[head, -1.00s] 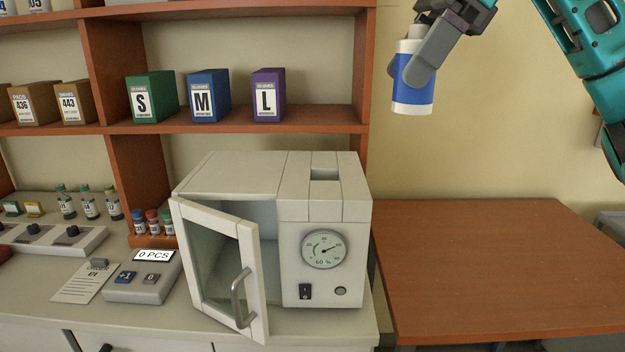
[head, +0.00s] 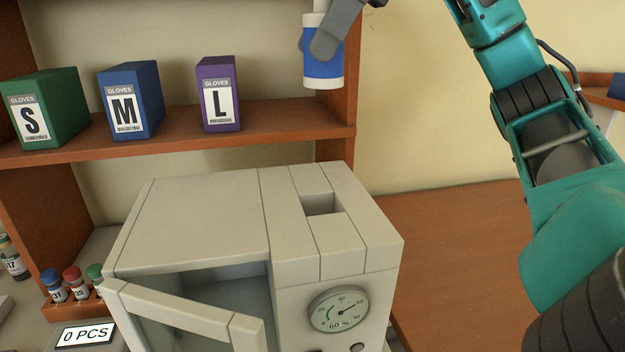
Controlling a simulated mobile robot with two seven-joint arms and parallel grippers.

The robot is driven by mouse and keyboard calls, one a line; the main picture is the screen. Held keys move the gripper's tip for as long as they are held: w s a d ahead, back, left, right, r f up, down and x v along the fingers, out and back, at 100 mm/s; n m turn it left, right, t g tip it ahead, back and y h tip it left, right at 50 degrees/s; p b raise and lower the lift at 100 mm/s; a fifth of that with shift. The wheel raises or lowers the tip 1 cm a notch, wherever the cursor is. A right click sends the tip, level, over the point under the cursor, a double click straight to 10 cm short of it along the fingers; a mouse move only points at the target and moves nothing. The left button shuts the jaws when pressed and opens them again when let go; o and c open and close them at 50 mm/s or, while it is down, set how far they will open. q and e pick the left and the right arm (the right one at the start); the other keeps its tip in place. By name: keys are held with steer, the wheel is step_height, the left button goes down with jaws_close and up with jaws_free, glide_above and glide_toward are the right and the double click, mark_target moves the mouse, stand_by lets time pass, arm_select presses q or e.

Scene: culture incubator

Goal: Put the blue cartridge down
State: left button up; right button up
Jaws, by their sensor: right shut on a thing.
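The blue cartridge (head: 323,62) is a white cylinder with a blue band. It hangs upright in the air at the top of the head view. My right gripper (head: 325,38) is shut on its upper part; the top of the gripper is cut off by the frame edge. The grey-white incubator (head: 195,225) stands below, with a square opening (head: 322,203) in its top right part. The cartridge appears above this opening in the picture, clear of it. My left gripper is not in view.
The incubator door (head: 185,318) stands open at the front. A shelf (head: 270,118) behind holds glove boxes S, M and L. Small capped vials (head: 75,283) stand in a rack at the left. A brown table (head: 450,230) to the right looks bare.

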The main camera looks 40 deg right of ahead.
steer(key=shift+s+f+b, duration=0.1)
steer(key=shift+f+b, duration=1.4)
steer(key=shift+f, duration=8)
steer(key=shift+f+b, duration=0.5)
steer(key=shift+f, duration=0.1)
